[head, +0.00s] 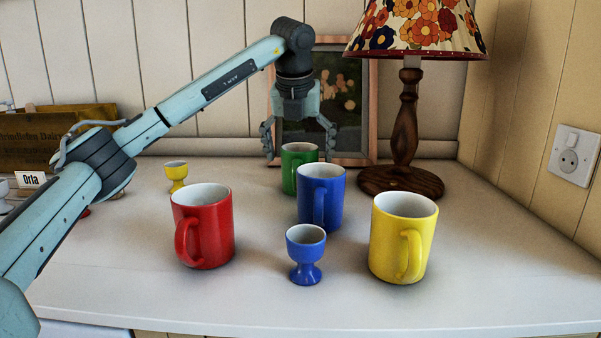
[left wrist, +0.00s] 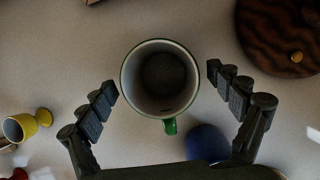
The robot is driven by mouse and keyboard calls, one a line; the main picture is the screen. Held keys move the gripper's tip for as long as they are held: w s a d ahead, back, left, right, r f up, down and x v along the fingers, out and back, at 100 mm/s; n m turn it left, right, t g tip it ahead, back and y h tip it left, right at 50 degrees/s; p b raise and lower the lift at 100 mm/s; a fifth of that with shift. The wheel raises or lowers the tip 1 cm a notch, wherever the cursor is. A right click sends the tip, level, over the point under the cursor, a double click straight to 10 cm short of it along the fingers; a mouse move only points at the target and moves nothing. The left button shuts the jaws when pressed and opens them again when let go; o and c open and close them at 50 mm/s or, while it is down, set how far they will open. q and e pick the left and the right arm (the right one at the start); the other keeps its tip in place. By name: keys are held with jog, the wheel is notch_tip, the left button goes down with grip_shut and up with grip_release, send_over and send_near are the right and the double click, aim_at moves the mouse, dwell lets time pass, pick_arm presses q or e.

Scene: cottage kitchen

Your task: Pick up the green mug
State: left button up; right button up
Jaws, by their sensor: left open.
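The green mug (head: 290,170) stands upright at the back of the counter, partly hidden behind the blue mug (head: 321,197). My left gripper (head: 299,146) is above it, pointing down, with its fingers open and spread to either side. In the left wrist view the green mug (left wrist: 160,78) is seen from above, white inside and empty, between the open fingertips and apart from both. Its green handle (left wrist: 170,127) points toward the gripper's base. The blue mug also shows in part in the left wrist view (left wrist: 208,143). My right gripper is not in view.
A red mug (head: 203,226), a yellow mug (head: 402,238) and a blue egg cup (head: 306,254) stand nearer the front. A yellow egg cup (head: 176,174) is at the left. A lamp with a wooden base (head: 400,183) stands right of the green mug; a framed picture (head: 345,110) is behind.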

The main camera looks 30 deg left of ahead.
aim_at(300, 165)
pick_arm(q)
jog(key=x, duration=0.3)
jog(key=shift+w+f, duration=0.1)
jog(key=shift+f, duration=0.05)
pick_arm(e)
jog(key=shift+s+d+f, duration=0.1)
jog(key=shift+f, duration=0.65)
pick_arm(q)
jog(key=shift+c, duration=0.3)
jog(key=shift+c, duration=1.1)
jog(key=c, duration=1.2)
jog(key=shift+c, duration=0.4)
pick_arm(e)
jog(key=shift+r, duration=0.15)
